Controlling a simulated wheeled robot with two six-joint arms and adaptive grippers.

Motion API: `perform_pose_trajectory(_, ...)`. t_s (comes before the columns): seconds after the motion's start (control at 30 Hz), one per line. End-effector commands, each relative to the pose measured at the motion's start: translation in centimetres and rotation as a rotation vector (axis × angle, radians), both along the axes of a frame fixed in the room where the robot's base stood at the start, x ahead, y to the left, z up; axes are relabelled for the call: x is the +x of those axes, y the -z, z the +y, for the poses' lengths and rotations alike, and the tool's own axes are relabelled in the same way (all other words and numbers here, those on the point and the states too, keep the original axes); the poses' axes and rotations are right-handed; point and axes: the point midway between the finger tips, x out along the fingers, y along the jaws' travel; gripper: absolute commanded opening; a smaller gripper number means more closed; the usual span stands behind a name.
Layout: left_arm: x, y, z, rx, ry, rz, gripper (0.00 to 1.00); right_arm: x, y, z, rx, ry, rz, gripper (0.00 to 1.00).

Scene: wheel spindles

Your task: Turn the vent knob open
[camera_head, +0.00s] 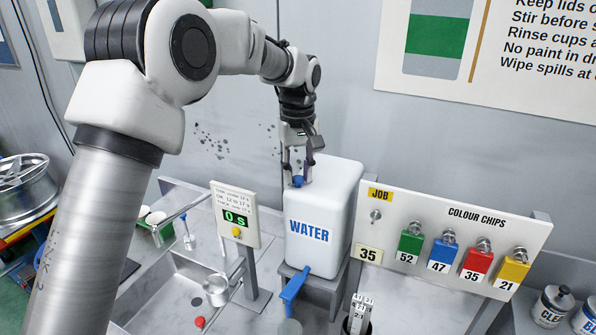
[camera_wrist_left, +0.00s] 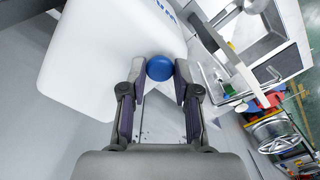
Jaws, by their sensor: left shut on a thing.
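The vent knob (camera_head: 297,181) is a small blue knob on top of the white water tank (camera_head: 328,205), near its left edge. My left gripper (camera_head: 297,172) comes down on it from above. In the left wrist view the round blue knob (camera_wrist_left: 160,68) sits between the two fingertips of my left gripper (camera_wrist_left: 160,78), with the white tank (camera_wrist_left: 105,50) behind it. The left gripper is shut on the knob. How far the knob is turned cannot be told. My right gripper is not in view.
A blue tap lever (camera_head: 293,287) sticks out below the tank. A colour chip board (camera_head: 450,225) stands close on the right.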

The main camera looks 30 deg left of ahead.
Motion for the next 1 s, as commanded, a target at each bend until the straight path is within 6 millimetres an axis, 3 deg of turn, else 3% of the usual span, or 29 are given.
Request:
perform_pose_trajectory(0.67, -0.11, 0.22, -0.03, -0.001, -0.081, 0.006, 0.00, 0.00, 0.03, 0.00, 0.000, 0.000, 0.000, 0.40)
perform_pose_trajectory(0.7, -0.11, 0.22, -0.03, -0.001, -0.081, 0.006, 0.34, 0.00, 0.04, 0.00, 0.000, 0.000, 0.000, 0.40)
perform_pose_trajectory(0.77, -0.09, 0.20, -0.03, -0.001, -0.080, 0.005, 0.54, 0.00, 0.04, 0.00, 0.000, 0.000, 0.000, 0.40)
perform_pose_trajectory(1.0, -0.05, 0.09, -0.02, 0.000, -0.080, 0.003, 0.54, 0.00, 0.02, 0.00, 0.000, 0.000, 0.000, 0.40)
